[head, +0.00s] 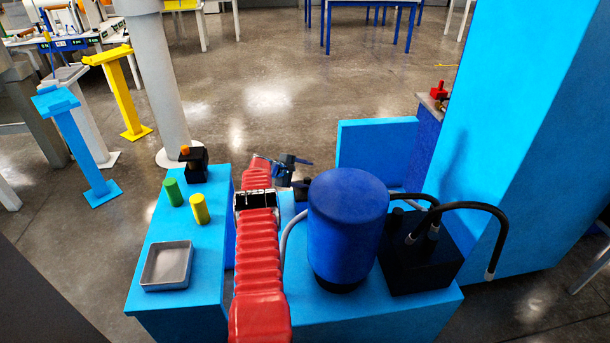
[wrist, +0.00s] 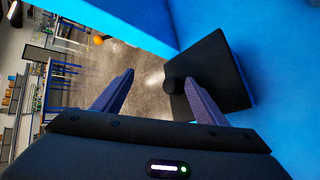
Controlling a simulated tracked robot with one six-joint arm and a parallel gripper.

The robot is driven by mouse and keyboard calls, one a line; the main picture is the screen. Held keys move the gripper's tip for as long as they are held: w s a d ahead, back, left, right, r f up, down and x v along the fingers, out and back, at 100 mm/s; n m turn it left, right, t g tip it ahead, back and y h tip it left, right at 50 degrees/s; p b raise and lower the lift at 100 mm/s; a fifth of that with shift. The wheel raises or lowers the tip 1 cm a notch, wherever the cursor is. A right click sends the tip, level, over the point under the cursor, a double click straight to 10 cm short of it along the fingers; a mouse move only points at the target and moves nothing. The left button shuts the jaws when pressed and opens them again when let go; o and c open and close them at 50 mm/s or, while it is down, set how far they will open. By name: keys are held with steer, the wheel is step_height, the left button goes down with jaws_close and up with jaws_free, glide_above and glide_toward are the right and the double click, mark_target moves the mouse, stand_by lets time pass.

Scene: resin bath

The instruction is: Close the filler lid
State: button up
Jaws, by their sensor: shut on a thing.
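A black square plate (wrist: 218,68), which looks like the filler lid, shows in the wrist view against a blue surface. In the head view my gripper (head: 301,170) is beyond the blue tank, at the far edge of the blue bench. A small black part (head: 303,188) shows just below it, partly hidden, and the lid's tilt is hard to tell there.
The dark blue tank (head: 348,225) stands close to the right of my arm. The left bench holds a metal tray (head: 167,266), green (head: 173,191) and yellow (head: 200,209) cylinders, and a black block (head: 195,165).

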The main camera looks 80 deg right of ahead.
steer(key=shift+d+f, duration=0.2)
steer(key=shift+f, duration=0.05)
steer(key=shift+c, duration=0.3)
steer(key=shift+w, duration=0.15)
steer(key=shift+c, duration=0.3)
steer(key=shift+v, duration=1)
steer(key=v, duration=1.2)
steer(key=shift+a+r, duration=0.15)
steer(key=shift+a, duration=0.05)
steer(key=shift+s, duration=0.25)
